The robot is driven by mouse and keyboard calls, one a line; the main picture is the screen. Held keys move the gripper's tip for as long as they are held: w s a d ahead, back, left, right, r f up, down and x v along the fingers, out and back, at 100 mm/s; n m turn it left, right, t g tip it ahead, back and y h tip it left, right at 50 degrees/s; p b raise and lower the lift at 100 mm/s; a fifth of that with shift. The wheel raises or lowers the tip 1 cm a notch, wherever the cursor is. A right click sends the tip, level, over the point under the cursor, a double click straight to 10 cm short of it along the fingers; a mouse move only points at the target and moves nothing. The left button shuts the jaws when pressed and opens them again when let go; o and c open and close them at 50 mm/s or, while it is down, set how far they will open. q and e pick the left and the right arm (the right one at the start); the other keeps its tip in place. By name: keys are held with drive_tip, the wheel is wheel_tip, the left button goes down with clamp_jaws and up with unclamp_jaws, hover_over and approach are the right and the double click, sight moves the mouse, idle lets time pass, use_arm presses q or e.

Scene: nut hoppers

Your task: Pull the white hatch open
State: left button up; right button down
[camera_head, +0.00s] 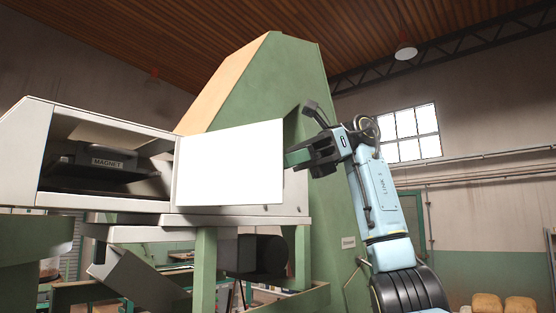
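The white hatch (229,166) is a plain bright panel on the front of the machine, right of an open compartment. It covers the part behind it, and I cannot tell whether it stands flush or slightly ajar. My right gripper (300,156) is at the hatch's right edge, with its dark fingers pointing left. A small green piece shows at the fingers. I cannot tell whether the fingers are closed on anything or touch the hatch. No handle shows clearly. My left gripper is out of view.
The open compartment (105,165) holds a dark unit labelled MAGNET. A tall green housing (290,85) rises behind the hatch. Green legs and a dark motor (262,255) are below. Tan sacks (503,303) lie at the lower right.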

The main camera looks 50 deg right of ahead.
idle(0.4)
drive_tip(key=c, duration=1.8)
unclamp_jaws()
drive_tip(key=shift+d, duration=0.15)
